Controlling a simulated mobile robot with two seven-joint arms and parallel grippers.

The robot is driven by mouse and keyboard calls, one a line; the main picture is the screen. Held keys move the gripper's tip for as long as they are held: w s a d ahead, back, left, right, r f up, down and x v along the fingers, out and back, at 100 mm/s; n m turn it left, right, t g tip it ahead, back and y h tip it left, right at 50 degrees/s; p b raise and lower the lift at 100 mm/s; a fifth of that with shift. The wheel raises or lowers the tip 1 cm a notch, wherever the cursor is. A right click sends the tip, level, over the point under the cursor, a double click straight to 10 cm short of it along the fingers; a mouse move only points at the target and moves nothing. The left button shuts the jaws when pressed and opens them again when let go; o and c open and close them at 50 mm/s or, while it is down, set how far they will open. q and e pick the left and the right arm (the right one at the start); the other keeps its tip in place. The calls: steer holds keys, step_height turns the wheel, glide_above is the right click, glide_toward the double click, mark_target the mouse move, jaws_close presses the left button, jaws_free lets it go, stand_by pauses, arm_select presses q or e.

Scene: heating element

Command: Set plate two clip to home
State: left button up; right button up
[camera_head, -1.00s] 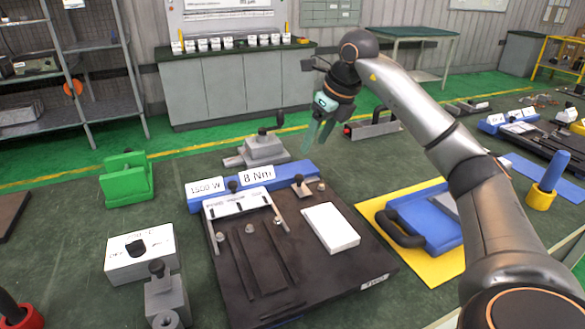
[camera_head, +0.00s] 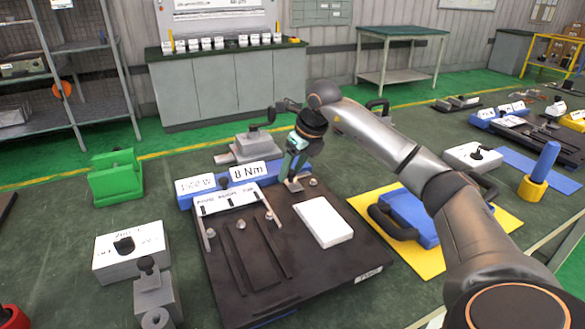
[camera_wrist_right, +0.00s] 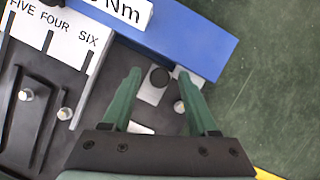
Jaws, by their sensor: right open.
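A dark plate (camera_head: 262,282) lies on the green bench with a small label on its front edge, too small to read surely. A small light-grey clip with a dark round knob (camera_head: 295,185) sits near its back right. In the right wrist view the clip (camera_wrist_right: 151,95) shows between the two green fingers. My right gripper (camera_head: 294,172) is open over the clip, a finger on either side of the knob; I cannot tell whether they touch it. In the wrist view my right gripper (camera_wrist_right: 159,72) holds nothing. My left gripper is out of view.
A blue bar (camera_wrist_right: 195,40) with number cards stands behind the plate. A white block (camera_head: 323,222) lies on the plate, right of the slots. A grey vise-like block (camera_head: 247,148) stands behind. A blue handled piece lies on a yellow mat (camera_head: 436,268) at right.

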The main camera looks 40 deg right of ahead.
steer(key=shift+c, duration=0.4)
jaws_close()
stand_by(0.9)
